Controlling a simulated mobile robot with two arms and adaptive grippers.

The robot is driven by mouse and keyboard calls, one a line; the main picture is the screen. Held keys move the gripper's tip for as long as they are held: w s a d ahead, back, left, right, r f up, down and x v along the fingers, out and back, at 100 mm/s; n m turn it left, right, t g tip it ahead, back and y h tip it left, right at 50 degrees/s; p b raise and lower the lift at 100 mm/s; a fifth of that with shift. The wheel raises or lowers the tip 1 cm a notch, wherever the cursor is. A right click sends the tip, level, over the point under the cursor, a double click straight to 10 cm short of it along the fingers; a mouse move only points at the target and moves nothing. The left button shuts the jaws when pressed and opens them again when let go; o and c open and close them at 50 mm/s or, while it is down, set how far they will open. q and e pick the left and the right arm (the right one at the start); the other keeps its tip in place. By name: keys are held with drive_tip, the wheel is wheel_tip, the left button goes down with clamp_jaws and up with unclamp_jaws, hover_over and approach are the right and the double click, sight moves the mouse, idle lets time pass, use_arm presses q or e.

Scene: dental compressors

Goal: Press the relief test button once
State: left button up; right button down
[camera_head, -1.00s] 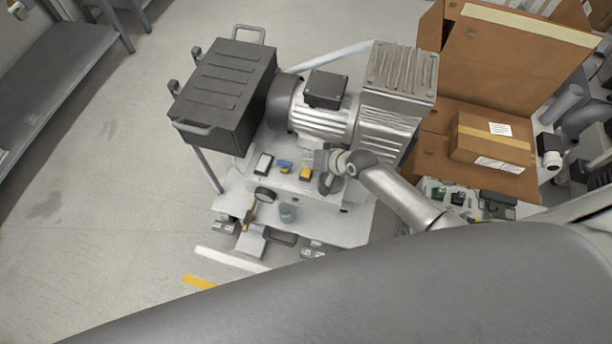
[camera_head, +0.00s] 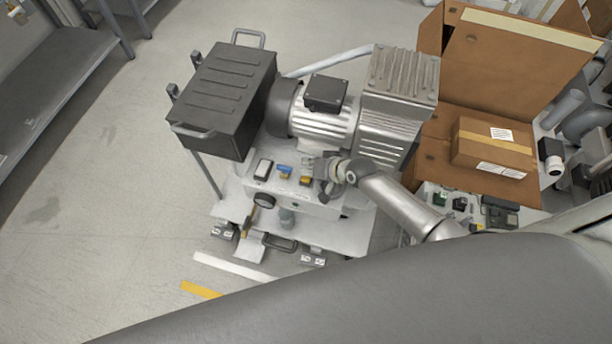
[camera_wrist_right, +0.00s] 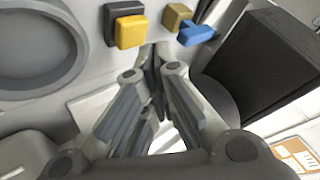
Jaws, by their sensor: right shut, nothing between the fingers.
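The compressor (camera_head: 325,125) stands on a light bench, with a front panel of small controls. A yellow square button (camera_head: 306,180) on a dark base is on this panel; it also shows in the right wrist view (camera_wrist_right: 130,32). I see no label naming it as the relief test button. A blue lever (camera_head: 284,171) is to its left; it shows in the wrist view (camera_wrist_right: 195,35) too. My right gripper (camera_head: 322,188) is just right of the yellow button. Its closed, empty fingertips (camera_wrist_right: 153,52) appear close beside the button; contact cannot be told. My left gripper is out of view.
A dark box (camera_head: 225,95) stands at the compressor's left. Open cardboard boxes (camera_head: 500,55) are at the right. The floor at the left (camera_head: 90,200) is clear.

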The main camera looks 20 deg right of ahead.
drive_tip(key=shift+f, duration=0.15)
idle(0.5)
drive_tip(key=shift+f, duration=0.3)
drive_tip(key=shift+f+b, duration=0.55)
drive_tip(key=shift+b, duration=0.15)
idle(0.5)
drive_tip(key=shift+r, duration=0.1)
drive_tip(key=shift+r+p, duration=0.85)
drive_tip(key=shift+p, duration=0.15)
wheel_tip(320, 180, up, 5)
drive_tip(key=p, duration=0.5)
drive_tip(key=shift+r, duration=0.1)
